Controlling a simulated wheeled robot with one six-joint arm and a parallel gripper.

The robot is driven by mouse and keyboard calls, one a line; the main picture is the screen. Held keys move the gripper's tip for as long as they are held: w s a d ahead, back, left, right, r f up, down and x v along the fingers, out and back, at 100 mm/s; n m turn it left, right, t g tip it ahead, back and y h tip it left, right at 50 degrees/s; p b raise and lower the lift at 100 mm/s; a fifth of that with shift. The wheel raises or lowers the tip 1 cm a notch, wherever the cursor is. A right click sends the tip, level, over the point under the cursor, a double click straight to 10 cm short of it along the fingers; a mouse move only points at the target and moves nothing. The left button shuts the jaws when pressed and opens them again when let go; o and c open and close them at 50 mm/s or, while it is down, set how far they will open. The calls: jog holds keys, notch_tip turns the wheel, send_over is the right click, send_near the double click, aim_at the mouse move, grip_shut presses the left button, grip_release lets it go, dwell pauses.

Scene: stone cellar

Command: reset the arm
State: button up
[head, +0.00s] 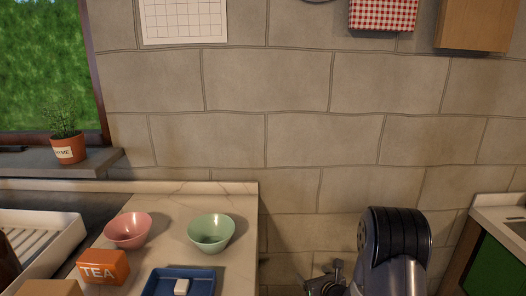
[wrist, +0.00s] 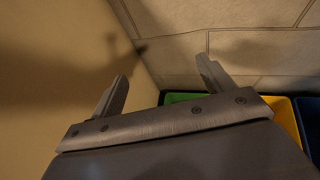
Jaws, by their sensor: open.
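My gripper shows in the wrist view (wrist: 163,80). Its two fingers stand well apart with nothing between them. A stone wall and a plain tan surface lie beyond the fingers. In the head view my dark arm (head: 393,245) rises at the lower right in front of the wall. The gripper's fingers cannot be made out clearly there.
A counter (head: 225,270) at the left holds a pink bowl (head: 128,232), a green bowl (head: 211,235), an orange tea box (head: 103,268) and a blue tray (head: 165,290). Another counter (head: 490,208) stands at the right. Green (wrist: 185,97) and yellow (wrist: 285,112) bins lie beyond my gripper.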

jog(key=shift+s+r+p, duration=0.3)
jog(key=shift+r, duration=0.4)
jog(key=shift+s+r+p, duration=0.25)
jog(key=shift+r+p, duration=0.05)
jog(key=shift+r, duration=0.35)
